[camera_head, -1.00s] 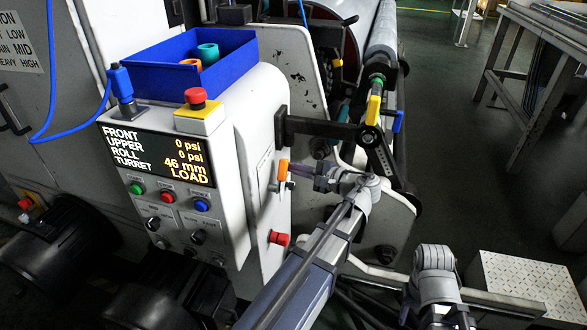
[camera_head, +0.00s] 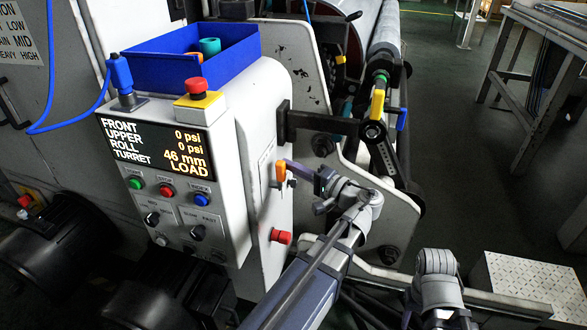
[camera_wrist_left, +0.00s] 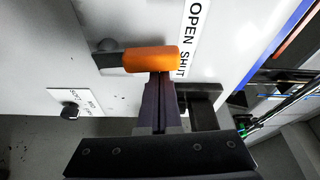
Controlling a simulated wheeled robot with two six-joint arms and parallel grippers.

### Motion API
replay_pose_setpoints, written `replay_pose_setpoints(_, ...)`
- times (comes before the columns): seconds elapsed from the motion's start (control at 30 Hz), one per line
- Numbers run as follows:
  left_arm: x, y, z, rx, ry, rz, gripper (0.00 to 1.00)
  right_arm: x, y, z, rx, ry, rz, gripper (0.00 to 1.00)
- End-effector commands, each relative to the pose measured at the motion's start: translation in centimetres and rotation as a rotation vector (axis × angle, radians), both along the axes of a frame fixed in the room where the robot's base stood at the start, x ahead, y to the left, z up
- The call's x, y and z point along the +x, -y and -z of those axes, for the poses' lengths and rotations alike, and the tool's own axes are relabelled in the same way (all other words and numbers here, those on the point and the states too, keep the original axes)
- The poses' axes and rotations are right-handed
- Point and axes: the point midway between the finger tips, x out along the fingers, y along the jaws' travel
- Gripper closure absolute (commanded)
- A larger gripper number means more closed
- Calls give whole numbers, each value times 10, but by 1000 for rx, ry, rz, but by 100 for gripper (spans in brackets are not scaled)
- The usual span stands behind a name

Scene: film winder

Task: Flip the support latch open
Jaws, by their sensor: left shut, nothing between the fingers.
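The latch handle (camera_head: 281,171) is a short orange grip on the side panel of the white machine housing. In the head view it stands roughly upright. In the left wrist view the orange grip (camera_wrist_left: 152,59) lies across the picture on a dark lever, beside an "OPEN SHUT" label (camera_wrist_left: 194,35). My left gripper (camera_head: 291,168) is shut and empty, with its fingertips right at the orange grip. In the left wrist view the closed fingers (camera_wrist_left: 160,82) point at the grip's lower right part; contact cannot be told for certain. My right gripper is not in view.
A red knob (camera_head: 281,237) sits on the same panel below the latch. A black support arm (camera_head: 330,127) with a yellow-handled lever (camera_head: 377,103) reaches toward the roller (camera_head: 384,45). The control panel (camera_head: 152,150) reads LOAD. A blue bin (camera_head: 190,65) stands on top.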

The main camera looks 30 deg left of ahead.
Motion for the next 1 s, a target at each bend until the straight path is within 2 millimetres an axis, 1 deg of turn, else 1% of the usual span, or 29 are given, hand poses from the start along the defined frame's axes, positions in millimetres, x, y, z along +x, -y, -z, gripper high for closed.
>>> replay_pose_setpoints(0.03, -4, 1, 3, 10, 39, 0, 100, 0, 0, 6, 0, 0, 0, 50)
replay_pose_setpoints(0.1, -8, 1, 3, 23, 96, 0, 100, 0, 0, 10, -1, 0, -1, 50)
replay_pose_setpoints(0.3, -17, 4, 2, 57, 237, -1, 100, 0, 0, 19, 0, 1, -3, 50)
replay_pose_setpoints(0.4, -20, 4, 2, 66, 274, 0, 100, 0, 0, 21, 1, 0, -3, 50)
replay_pose_setpoints(0.6, -25, 6, 1, 68, 287, 0, 100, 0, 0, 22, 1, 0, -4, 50)
replay_pose_setpoints(1.0, -28, 7, 2, 68, 284, -1, 100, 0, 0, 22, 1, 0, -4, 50)
